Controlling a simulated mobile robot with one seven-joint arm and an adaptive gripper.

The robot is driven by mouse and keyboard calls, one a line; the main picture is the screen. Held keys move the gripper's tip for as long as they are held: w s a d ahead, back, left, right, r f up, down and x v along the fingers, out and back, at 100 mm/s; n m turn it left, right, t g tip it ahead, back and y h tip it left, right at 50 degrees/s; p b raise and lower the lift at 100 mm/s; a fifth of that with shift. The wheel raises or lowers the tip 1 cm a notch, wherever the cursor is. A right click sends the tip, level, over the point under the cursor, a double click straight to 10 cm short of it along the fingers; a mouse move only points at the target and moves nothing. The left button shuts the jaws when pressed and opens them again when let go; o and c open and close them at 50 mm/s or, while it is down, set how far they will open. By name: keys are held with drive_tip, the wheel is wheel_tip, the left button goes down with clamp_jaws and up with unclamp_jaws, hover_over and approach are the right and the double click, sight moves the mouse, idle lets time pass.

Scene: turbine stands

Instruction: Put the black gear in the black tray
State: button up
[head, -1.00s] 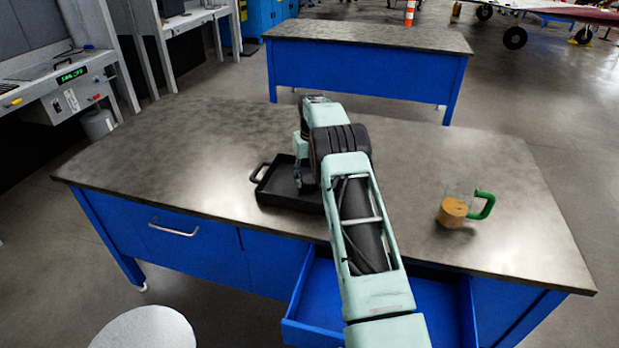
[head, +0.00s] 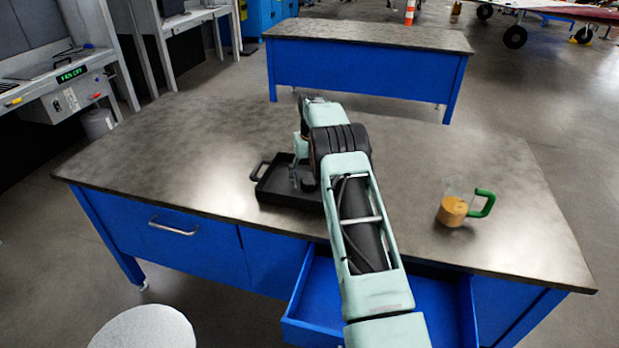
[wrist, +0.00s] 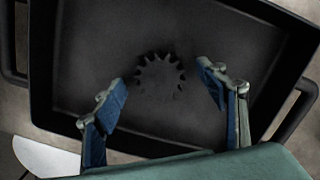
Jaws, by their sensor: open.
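The black tray (head: 281,196) sits on the near part of the metal-topped workbench, partly hidden behind my arm in the head view. In the wrist view the tray (wrist: 50,122) fills most of the picture. The black gear (wrist: 160,76) lies inside it, on the tray floor. The gear cannot be made out in the head view. My gripper (wrist: 164,88) is open over the tray, its two blue-padded fingers apart on either side of the gear. No contact between fingers and gear shows.
A glass mug (head: 453,211) with a green handle and orange-brown contents stands on the right of the workbench (head: 190,130). An open blue drawer (head: 440,306) juts out from the front below my arm. A round pale stool (head: 145,330) stands at the lower left.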

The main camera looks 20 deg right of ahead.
sight(310, 182)
drive_tip(key=shift+r, duration=0.15)
drive_tip(key=shift+s+a+r+p, duration=0.15)
drive_tip(key=shift+r+p, duration=0.7)
drive_tip(key=shift+r, duration=0.85)
drive_tip(key=shift+s+d+r+p, duration=0.15)
drive_tip(key=shift+r+p, duration=0.65)
drive_tip(key=shift+r, duration=0.9)
drive_tip(key=shift+s, duration=0.1)
